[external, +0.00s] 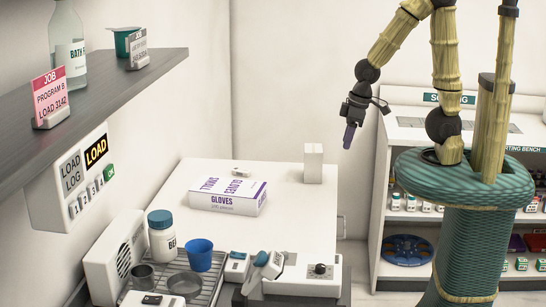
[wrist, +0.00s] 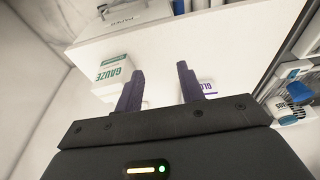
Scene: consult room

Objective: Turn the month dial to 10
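My gripper (external: 349,140) hangs in the air, pointing down, right of the white counter and in front of the far wall. In the wrist view its two purple fingers stand apart with nothing between them (wrist: 160,68). A small white unit at the counter's near end carries a black round knob (external: 320,268). I cannot tell whether this knob is the month dial, and no month marking is readable in either view. The gripper is well above and away from the knob.
A gloves box (external: 228,197) lies on the white counter (external: 285,225). Nearer are a blue cup (external: 198,255) and a white jar (external: 162,238). A shelf (external: 95,98) juts out at upper left above a load log panel (external: 82,180). The wrist view shows a gauze box (wrist: 114,72).

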